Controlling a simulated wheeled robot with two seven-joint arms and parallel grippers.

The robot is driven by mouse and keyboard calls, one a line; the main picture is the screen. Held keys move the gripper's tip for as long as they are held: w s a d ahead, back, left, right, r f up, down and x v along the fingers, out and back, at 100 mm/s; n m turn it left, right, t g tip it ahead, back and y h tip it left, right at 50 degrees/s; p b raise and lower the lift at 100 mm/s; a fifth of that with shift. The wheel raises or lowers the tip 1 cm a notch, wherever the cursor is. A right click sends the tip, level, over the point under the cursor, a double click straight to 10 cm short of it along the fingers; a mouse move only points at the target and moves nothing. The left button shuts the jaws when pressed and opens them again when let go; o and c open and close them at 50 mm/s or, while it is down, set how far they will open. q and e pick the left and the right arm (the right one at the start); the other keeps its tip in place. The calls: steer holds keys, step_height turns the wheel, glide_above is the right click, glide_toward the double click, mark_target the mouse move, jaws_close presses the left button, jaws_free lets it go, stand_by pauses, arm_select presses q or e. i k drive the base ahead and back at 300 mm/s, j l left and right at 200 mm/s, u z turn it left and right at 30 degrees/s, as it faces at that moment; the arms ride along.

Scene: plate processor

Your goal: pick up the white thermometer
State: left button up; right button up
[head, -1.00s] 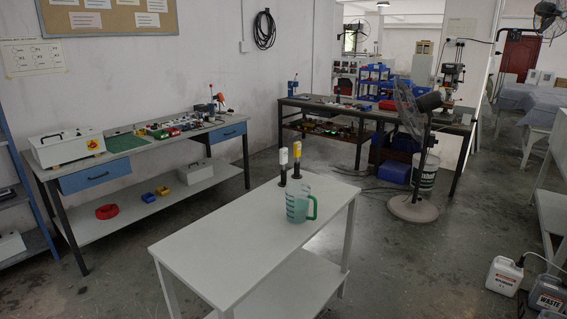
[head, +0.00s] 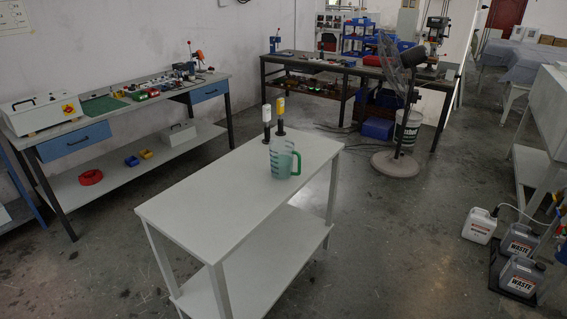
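The white thermometer (head: 266,114) stands upright near the far end of the white table (head: 190,207). It has a white top and a dark lower part. A similar yellow-topped thermometer (head: 280,107) stands just to its right. A clear jug with a green handle and green liquid (head: 282,162) stands in front of them on the same table. Neither of my grippers is in view.
A workbench (head: 150,97) with tools stands along the left wall, another bench (head: 300,67) at the back. A standing fan (head: 396,163) is right of the white table. Waste canisters (head: 515,275) sit on the floor at right. The floor between is open.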

mark_target(267, 107)
steer(key=i+l, duration=0.6)
steer(key=i, duration=0.25)
steer(key=i+l+u, duration=0.1)
steer(key=i+l, duration=0.55)
steer(key=i, duration=0.25)
steer(key=i+l, duration=0.65)
steer(key=i, duration=0.2)
